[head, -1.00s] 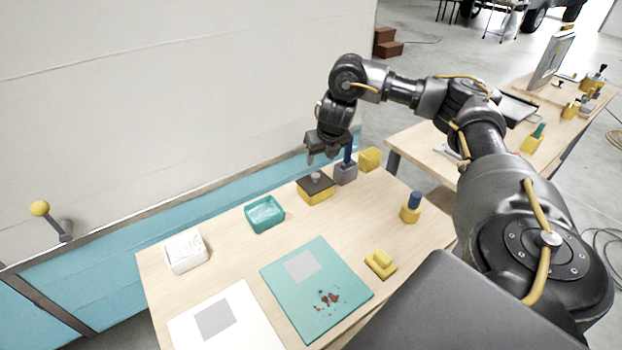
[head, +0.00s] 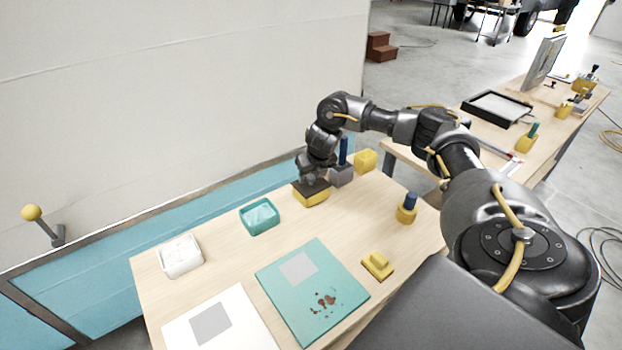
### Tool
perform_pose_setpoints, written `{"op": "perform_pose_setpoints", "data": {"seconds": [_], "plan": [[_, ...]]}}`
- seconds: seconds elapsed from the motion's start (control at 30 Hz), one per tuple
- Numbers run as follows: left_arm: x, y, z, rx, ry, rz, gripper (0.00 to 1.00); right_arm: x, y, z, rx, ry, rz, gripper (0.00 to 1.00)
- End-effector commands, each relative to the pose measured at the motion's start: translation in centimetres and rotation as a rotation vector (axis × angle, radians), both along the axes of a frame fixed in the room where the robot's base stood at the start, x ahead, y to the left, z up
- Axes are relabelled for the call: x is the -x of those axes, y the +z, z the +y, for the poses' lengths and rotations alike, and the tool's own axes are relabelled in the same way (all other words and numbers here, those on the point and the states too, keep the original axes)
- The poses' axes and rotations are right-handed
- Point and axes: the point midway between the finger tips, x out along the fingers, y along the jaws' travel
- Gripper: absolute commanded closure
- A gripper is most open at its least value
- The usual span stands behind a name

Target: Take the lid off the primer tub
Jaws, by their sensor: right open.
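The primer tub (head: 313,199) looks like a yellow box with a dark brown lid (head: 299,188) on top. It stands near the back edge of the table. My right gripper (head: 313,180) is right above the lid, pointing down, with its fingers at the lid's knob. The gripper is open. It hides the knob and much of the lid, so I cannot tell whether the fingers touch it. The lid sits on the tub. My left gripper is not in view.
A teal panel (head: 330,270) lies in front. Bare table lies between.

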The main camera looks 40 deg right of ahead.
Motion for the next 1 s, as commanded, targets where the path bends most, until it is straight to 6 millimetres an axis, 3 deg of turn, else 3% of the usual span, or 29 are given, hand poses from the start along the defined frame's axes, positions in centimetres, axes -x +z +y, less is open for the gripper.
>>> {"op": "perform_pose_setpoints", "data": {"seconds": [0.3,0.7,1.0], "plan": [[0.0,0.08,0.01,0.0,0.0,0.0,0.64,-0.25,-0.68,-0.12,0.0,0.0,-0.001,0.48],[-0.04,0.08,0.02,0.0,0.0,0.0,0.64,-0.24,-0.63,-0.14,0.001,-0.001,-0.001,0.96],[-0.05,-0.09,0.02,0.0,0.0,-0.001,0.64,-0.28,-0.43,-0.13,0.0,-0.001,-0.002,0.97]]}}
